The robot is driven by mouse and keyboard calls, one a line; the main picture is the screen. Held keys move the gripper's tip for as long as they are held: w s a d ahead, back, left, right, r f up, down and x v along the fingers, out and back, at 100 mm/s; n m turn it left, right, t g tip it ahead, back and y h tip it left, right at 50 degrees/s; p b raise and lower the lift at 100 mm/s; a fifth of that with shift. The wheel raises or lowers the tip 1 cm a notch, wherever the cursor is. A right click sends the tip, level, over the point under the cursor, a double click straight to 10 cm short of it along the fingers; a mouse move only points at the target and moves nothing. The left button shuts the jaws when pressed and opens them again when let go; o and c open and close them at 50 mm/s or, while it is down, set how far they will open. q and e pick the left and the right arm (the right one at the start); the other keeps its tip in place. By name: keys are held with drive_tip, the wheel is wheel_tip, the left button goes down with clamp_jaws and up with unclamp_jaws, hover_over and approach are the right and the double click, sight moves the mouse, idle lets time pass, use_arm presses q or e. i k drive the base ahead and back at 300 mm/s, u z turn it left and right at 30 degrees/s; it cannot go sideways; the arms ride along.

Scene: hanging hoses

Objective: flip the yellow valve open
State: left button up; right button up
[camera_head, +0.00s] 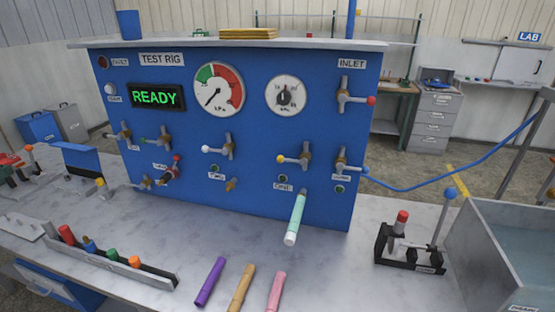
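The blue test rig panel (255,120) stands on the bench and carries several valves. A valve with a yellow-tipped lever (282,158) sits on the lower right of the panel, above the label ONE. Its lever points left, roughly level. A mint-green hose with a white end (296,218) hangs on the panel front below this valve. Neither of my grippers is in the head view.
Purple (210,281), tan (242,287) and pink (276,291) hose pieces lie on the bench front. A grey rack (100,262) is at front left. A lever stand (410,250) and grey tank (490,250) are at right. Bench around x-centre right is clear.

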sight(303, 161)
drive_tip(key=u, duration=1.55)
drive_tip(key=k, duration=0.95)
drive_tip(key=z, duration=1.8)
drive_tip(key=i, duration=0.5)
